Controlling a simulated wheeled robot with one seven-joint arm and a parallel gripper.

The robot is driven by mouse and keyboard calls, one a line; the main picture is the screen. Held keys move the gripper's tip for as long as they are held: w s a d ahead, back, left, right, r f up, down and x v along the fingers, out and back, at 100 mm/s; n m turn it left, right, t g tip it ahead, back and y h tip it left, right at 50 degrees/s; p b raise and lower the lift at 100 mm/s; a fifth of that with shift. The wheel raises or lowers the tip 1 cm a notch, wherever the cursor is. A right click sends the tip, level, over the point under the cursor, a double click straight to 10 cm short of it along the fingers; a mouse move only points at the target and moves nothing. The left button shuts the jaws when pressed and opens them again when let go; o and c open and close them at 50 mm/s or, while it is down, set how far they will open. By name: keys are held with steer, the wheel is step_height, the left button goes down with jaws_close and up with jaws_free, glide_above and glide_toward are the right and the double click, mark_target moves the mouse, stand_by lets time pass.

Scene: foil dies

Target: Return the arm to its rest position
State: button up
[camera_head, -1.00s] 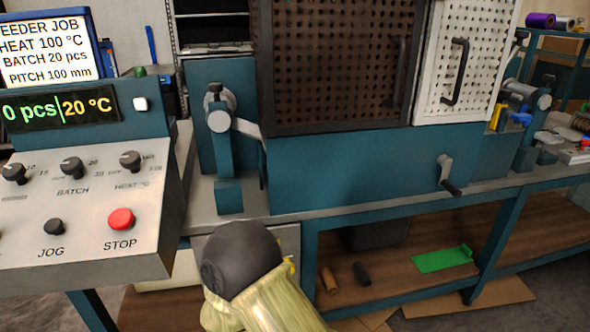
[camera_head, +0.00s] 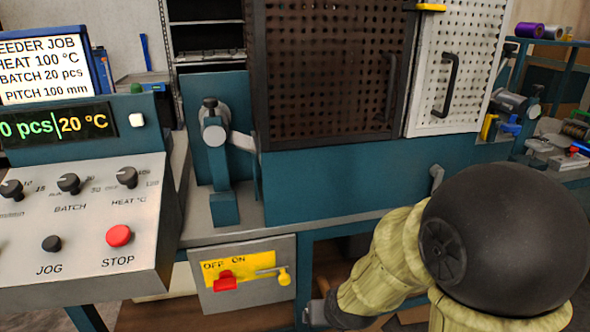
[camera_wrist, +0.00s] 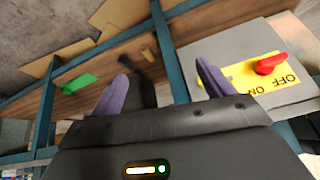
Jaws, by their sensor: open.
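My gripper (camera_wrist: 160,85) shows in the wrist view with its two purple-grey fingers apart and nothing between them. In the head view my arm, in a yellowish sleeve with a dark round joint, fills the lower right; my fingers cannot be made out there. In the wrist view the fingers point towards the bench's lower frame. The right finger overlaps the left edge of the grey switch box (camera_wrist: 290,98), but I cannot tell whether they touch. The box has a yellow OFF/ON plate (camera_head: 255,264) and a red switch handle (camera_head: 224,281), which sits under OFF.
The control panel (camera_head: 30,235) stands at left, its display reading 0 pcs and 20 °C. The teal machine (camera_head: 330,180) has a dark perforated door (camera_head: 330,70) and a white one (camera_head: 425,90). A green piece (camera_wrist: 78,83) lies on the lower shelf.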

steer(key=s+d+r+g+h+p, duration=0.1)
steer(key=s+d+r+g, duration=0.25)
steer(key=s+d, duration=0.4)
step_height(320, 180, up, 38)
steer(key=p, duration=3.7)
steer(key=shift+w+d+f+m+p, duration=0.15)
steer(key=shift+w+d+m+p, duration=0.05)
steer(key=shift+m+p, duration=0.1)
steer(key=shift+t, duration=0.25)
